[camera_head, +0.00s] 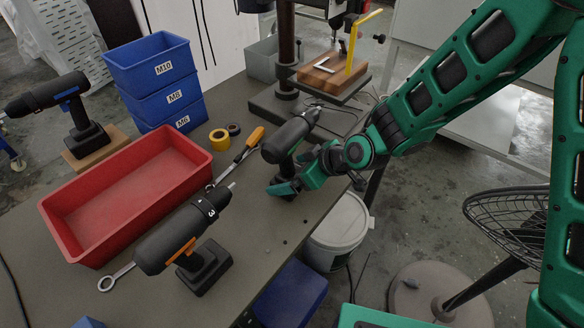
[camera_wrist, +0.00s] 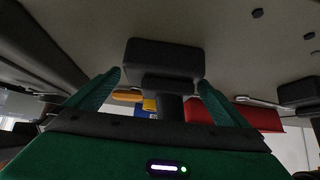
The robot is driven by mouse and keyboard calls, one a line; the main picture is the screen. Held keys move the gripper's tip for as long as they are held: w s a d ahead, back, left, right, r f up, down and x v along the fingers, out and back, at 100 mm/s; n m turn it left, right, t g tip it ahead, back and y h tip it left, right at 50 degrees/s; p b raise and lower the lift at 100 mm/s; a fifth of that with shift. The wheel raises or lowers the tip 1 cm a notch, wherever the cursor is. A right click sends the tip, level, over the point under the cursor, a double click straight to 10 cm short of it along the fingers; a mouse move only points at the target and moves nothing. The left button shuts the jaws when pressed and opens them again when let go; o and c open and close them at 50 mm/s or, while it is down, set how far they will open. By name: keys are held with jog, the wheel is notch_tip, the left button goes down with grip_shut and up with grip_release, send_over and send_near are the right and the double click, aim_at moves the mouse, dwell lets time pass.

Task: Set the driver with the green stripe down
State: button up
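A black driver (camera_head: 290,136) stands upright at the table's right edge, its nose pointing to the upper right. In the wrist view, the driver's base (camera_wrist: 164,62) and handle (camera_wrist: 170,108) lie between my fingers. The fingers (camera_wrist: 160,88) are spread, with visible gaps on both sides of the handle. The base is at or very close to the tabletop; exact contact cannot be told.
An orange-striped driver (camera_head: 184,238) stands front left; a blue-striped one (camera_head: 62,100) stands on a wooden block. A red tray (camera_head: 62,232), blue bins (camera_head: 150,60), yellow tape (camera_head: 220,139), wrenches and a drill-press stand (camera_head: 286,50) surround.

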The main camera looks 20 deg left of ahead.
jog(key=c, duration=2)
jog(key=shift+r, duration=0.1)
